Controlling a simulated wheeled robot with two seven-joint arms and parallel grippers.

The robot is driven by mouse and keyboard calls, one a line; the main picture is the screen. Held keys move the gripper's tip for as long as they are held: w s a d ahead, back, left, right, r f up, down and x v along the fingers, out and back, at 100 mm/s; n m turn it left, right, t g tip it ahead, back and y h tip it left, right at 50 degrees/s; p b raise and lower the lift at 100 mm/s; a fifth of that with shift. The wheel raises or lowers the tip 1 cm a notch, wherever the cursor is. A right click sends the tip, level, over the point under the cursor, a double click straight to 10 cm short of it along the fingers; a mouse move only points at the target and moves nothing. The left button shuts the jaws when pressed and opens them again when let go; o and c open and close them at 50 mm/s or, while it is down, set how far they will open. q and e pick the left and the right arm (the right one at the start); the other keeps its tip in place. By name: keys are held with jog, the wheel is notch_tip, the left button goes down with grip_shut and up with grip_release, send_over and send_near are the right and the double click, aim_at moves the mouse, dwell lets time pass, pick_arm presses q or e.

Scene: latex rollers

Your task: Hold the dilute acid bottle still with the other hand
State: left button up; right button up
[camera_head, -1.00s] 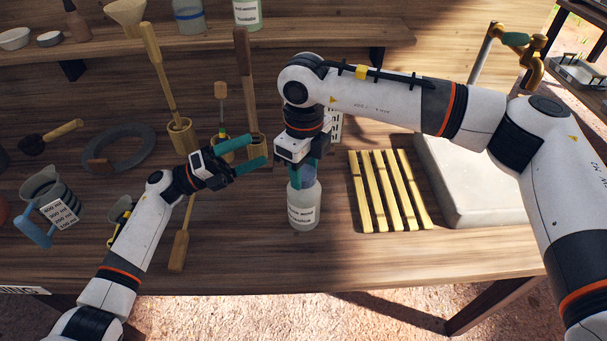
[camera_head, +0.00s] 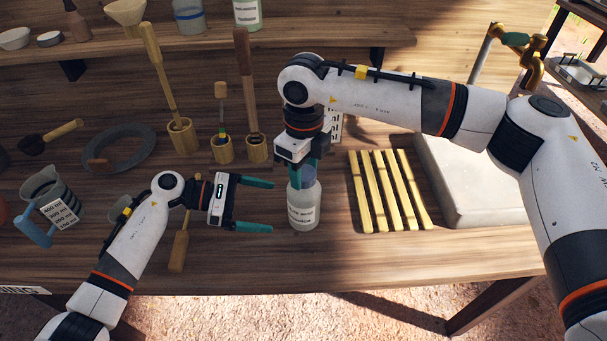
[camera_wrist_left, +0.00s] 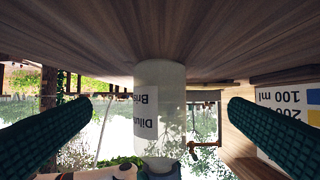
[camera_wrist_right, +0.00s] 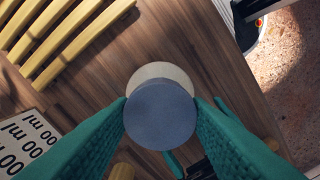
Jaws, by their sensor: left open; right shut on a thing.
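The dilute acid bottle (camera_head: 304,208) stands upright on the bench, whitish with a printed label. It also shows between the fingers in the left wrist view (camera_wrist_left: 160,95), which is upside down. My right gripper (camera_head: 304,172) comes down from above and is shut on the bottle's blue-grey cap (camera_wrist_right: 160,115); its teal fingers press on both sides of the cap. My left gripper (camera_head: 272,205) is open and level, its two teal fingers pointing at the bottle from the left. A gap remains between its fingertips and the bottle.
A yellow slatted rack (camera_head: 388,190) and a pale sink (camera_head: 470,180) lie right of the bottle. Wooden holders with tools (camera_head: 223,150) stand behind my left gripper. A jug (camera_head: 50,195) is at the left.

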aim_at(299, 212)
pick_arm(q)
jog(key=x, duration=0.9)
jog(key=shift+c, duration=0.3)
jog(key=c, duration=1.2)
jog(key=shift+c, duration=0.5)
jog(key=shift+a+f, duration=0.1)
jog(key=shift+f, duration=0.05)
pick_arm(e)
jog(key=o, duration=0.7)
jog(key=shift+c, duration=0.2)
